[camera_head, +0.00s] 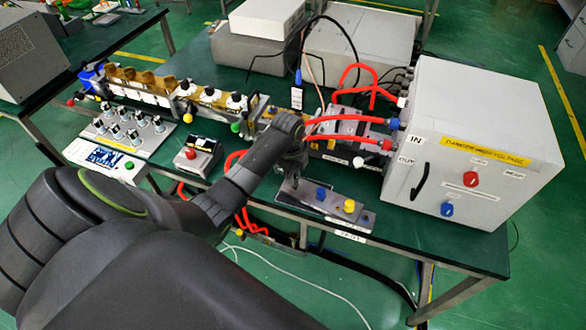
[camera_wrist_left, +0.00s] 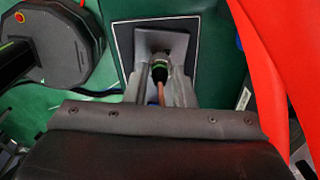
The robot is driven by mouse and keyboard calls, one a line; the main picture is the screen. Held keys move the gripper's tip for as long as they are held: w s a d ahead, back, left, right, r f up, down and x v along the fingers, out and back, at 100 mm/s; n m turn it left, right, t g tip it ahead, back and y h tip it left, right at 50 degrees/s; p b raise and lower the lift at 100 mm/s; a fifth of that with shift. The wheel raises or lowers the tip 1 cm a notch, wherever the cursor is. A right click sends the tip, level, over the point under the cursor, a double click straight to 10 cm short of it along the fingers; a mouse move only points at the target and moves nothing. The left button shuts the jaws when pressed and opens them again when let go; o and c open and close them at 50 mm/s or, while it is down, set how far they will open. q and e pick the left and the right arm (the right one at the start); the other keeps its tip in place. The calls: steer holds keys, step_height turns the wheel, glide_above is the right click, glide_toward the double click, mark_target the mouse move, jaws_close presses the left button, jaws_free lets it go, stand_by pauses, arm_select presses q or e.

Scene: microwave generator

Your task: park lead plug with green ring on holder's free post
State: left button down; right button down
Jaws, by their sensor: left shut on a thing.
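My left gripper (camera_head: 294,178) reaches in over the near edge of the bench, just left of the holder (camera_head: 357,217), a low grey metal plate. In the left wrist view my left gripper (camera_wrist_left: 160,62) is shut on the lead plug (camera_wrist_left: 160,68), a dark plug with a green ring and a copper-coloured lead (camera_wrist_left: 161,93). The plug is hidden by the gripper in the head view. A blue piece (camera_head: 320,193) and a yellow piece (camera_head: 349,206) stand on the holder. I cannot tell which post is free. My right gripper is not in view.
A large white high-voltage box (camera_head: 470,140) stands right of the holder. Red hoses (camera_head: 350,118) run behind it, and a red band (camera_wrist_left: 265,60) crosses the left wrist view. A small red-button box (camera_head: 197,158) stands to the left. The bench's front edge is close to the holder.

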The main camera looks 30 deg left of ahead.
arm_select(q)
steer(key=shift+f, duration=0.6)
steer(key=c, duration=1.1)
jaws_free()
steer(key=shift+c, duration=0.2)
steer(key=shift+r, duration=0.1)
step_height(320, 180, up, 17)
steer(key=s+p, duration=0.1)
steer(key=p, duration=0.2)
steer(key=shift+a+r, duration=0.15)
steer(key=shift+a, duration=0.15)
